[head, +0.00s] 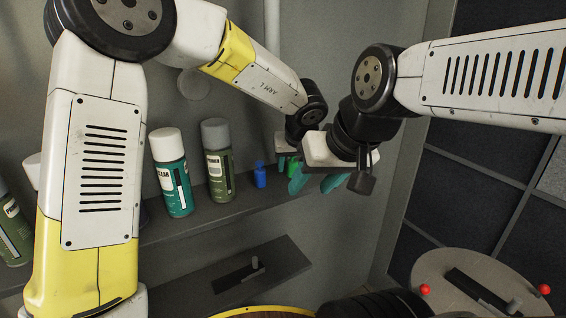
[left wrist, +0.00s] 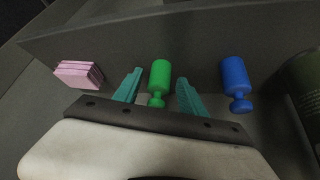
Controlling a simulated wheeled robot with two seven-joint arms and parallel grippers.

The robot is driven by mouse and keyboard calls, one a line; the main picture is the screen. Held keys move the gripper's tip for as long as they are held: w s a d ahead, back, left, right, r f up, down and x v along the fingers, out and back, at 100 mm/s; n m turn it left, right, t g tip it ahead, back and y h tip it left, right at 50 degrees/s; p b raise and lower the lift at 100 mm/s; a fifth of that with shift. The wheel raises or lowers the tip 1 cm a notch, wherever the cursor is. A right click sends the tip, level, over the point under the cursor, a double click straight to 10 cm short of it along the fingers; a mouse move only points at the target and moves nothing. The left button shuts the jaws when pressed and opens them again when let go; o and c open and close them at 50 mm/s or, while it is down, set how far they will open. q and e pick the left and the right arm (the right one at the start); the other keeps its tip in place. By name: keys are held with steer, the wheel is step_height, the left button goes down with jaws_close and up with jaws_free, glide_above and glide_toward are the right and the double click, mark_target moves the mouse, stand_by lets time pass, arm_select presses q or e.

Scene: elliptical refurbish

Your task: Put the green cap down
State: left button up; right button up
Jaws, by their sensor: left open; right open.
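The green cap (head: 293,168) is a small green cylinder with a narrower knob at one end, on the grey shelf (head: 231,211) beside the blue one. In the left wrist view the green cap (left wrist: 159,76) lies between the two teal fingers of my left gripper (left wrist: 160,88), with a gap on each side. My left gripper (head: 287,161) is open around it and is partly hidden by my right gripper in the head view. My right gripper (head: 316,183) is open and empty, in front of the shelf's right end, nearer the camera.
A blue cap-like piece (head: 260,175) stands left of the green cap; it also shows in the left wrist view (left wrist: 235,80). Spray cans, teal (head: 175,178) and dark green (head: 218,165), stand further left. A pink stack (left wrist: 78,73) lies on the shelf in the wrist view.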

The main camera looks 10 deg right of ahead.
arm_select(q)
steer(key=v, duration=1.2)
steer(key=shift+r, duration=0.1)
